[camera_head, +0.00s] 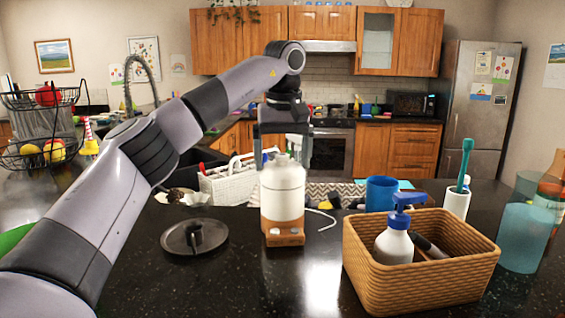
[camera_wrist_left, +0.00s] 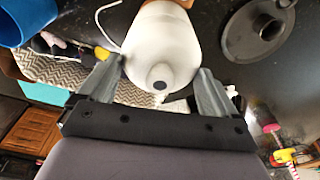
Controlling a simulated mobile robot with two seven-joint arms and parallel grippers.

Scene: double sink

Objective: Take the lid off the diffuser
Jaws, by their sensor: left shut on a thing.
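The diffuser stands upright on the dark counter, with a white bottle-shaped lid (camera_head: 283,195) over a wood-brown base (camera_head: 283,237). The lid appears to rest on the base, with no clear gap. My left gripper (camera_head: 283,152) comes down from above with its fingers on either side of the lid's narrow top. In the left wrist view the lid (camera_wrist_left: 160,45) sits between the fingers of the left gripper (camera_wrist_left: 160,76), shut on it. The base is mostly hidden there. My right gripper is not in view.
A dark round pan lid (camera_head: 210,238) lies left of the diffuser. A wicker basket (camera_head: 420,285) with a pump bottle (camera_head: 394,245) stands at front right. A blue mug (camera_head: 381,193) and white basket (camera_head: 232,184) stand behind. The front counter is clear.

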